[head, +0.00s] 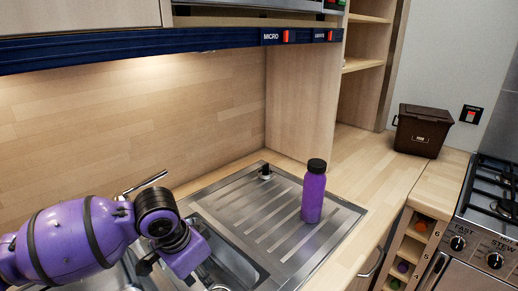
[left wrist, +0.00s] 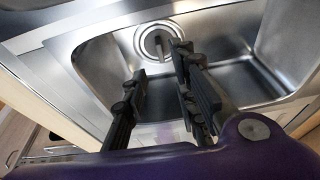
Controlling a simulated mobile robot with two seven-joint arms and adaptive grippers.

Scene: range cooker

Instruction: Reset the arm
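My purple left arm (head: 85,235) reaches in from the left over the sink in the head view. My left gripper (left wrist: 162,68) shows in the left wrist view with its two dark fingers apart and nothing between them. It points down into the metal sink basin (left wrist: 225,45), with the round drain (left wrist: 158,41) beyond the fingertips. In the head view the gripper is mostly hidden by my wrist, low over the sink. My right gripper is in neither view.
A purple bottle (head: 314,195) with a black cap stands upright on the ribbed drainboard (head: 262,228), right of my arm. A tap (head: 145,184) is close behind my wrist. A brown bin (head: 422,131) and the cooker (head: 490,210) are at right. The counter between is clear.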

